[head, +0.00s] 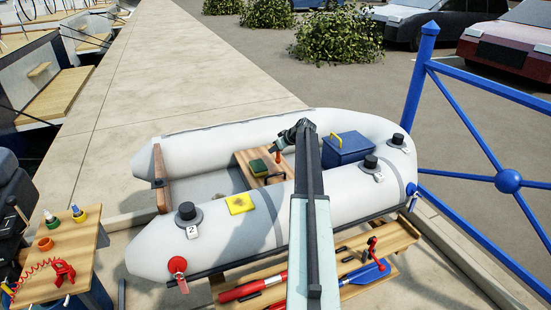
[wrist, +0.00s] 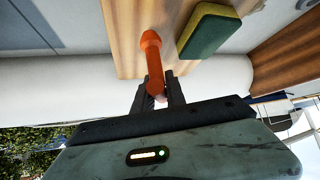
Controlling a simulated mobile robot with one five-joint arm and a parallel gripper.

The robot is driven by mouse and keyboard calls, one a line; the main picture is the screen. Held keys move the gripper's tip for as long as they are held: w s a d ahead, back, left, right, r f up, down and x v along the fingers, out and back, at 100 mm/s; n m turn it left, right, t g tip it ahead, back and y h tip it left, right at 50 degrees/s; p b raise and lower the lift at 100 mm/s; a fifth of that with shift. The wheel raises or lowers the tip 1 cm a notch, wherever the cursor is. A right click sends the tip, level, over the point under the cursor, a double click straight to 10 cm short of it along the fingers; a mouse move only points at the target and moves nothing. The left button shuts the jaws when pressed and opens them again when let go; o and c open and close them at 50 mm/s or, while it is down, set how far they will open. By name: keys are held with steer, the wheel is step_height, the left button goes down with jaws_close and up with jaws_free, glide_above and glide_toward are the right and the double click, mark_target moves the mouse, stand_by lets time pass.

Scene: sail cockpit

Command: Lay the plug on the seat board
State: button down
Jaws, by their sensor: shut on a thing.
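The orange-red plug (wrist: 153,55) is between the two dark fingers of my gripper (wrist: 158,92) in the wrist view. My gripper is shut on its narrow end, and the wider end points away from the fingers. The wooden seat board (wrist: 128,30) lies behind the plug in that view. In the head view my gripper (head: 281,148) is over the inside of the grey dinghy, with the plug (head: 278,158) at the seat board (head: 273,181). I cannot tell whether the plug touches the board.
A green and yellow sponge (head: 258,167) lies on the seat board beside the plug. A blue box (head: 346,149) with a yellow handle sits to the right in the dinghy. The dinghy's near tube (head: 150,250) carries a yellow cloth (head: 240,204). A wooden table (head: 80,245) stands left.

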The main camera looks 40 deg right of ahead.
step_height(320, 180, down, 3)
steer(key=shift+r+b, duration=0.1)
steer(key=shift+b, duration=0.6)
steer(key=shift+r, duration=0.2)
steer(key=shift+f, duration=0.1)
steer(key=c, duration=1.4)
jaws_free()
steer(key=shift+o, duration=0.2)
